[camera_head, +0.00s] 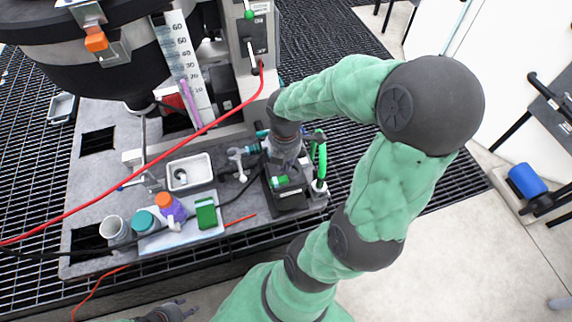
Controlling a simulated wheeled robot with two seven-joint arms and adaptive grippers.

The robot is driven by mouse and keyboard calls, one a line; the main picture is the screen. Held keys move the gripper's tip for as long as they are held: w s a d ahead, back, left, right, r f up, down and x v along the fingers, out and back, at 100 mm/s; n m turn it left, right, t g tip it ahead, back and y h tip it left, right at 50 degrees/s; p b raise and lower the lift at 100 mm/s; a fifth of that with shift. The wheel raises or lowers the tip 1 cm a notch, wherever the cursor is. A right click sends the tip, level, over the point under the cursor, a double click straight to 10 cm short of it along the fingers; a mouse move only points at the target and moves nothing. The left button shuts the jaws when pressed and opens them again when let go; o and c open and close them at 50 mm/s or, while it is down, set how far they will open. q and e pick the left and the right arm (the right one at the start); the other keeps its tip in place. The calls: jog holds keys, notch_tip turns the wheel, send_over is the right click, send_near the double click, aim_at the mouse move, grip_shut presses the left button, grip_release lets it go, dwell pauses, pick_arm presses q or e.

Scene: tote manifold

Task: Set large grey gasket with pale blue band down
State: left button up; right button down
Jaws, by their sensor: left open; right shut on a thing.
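My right arm reaches over the grey work deck (95,185) from the right. My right gripper (284,168) points down near the deck's right edge, above a dark box with a green block (281,180). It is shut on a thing. I cannot make out the large grey gasket or its pale blue band clearly; the wrist and fingers hide what is held. My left gripper (172,312) is open and shows only partly at the bottom edge, below the deck's front and apart from everything on it.
A white tray (205,165) holds a small ring-like part. A wrench (238,163), a green-handled tool (321,165), a purple-and-orange bottle (172,208), a teal-lidded jar (146,224) and a cup (114,230) stand close. A red cable (150,162) crosses the deck.

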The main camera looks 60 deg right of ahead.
jog(key=w+d+f, duration=0.1)
jog(key=f, duration=0.1)
jog(key=w+d+f+b, duration=0.1)
jog(key=d+f, duration=0.1)
jog(key=w+d+f+b, duration=0.1)
jog(key=f, duration=0.1)
jog(key=shift+d, duration=0.4)
jog(key=shift+w+d+f+b, duration=0.1)
jog(key=shift+f+b, duration=0.45)
jog(key=shift+f, duration=0.35)
jog(key=shift+w+d+f+b, duration=0.1)
jog(key=shift+f+b, duration=0.45)
jog(key=shift+f, duration=0.35)
jog(key=shift+f, duration=0.1)
jog(key=c, duration=1.2)
grip_release()
jog(key=shift+c, duration=0.2)
notch_tip(320, 180, up, 12)
jog(key=p, duration=0.4)
jog(key=shift+p, duration=0.35)
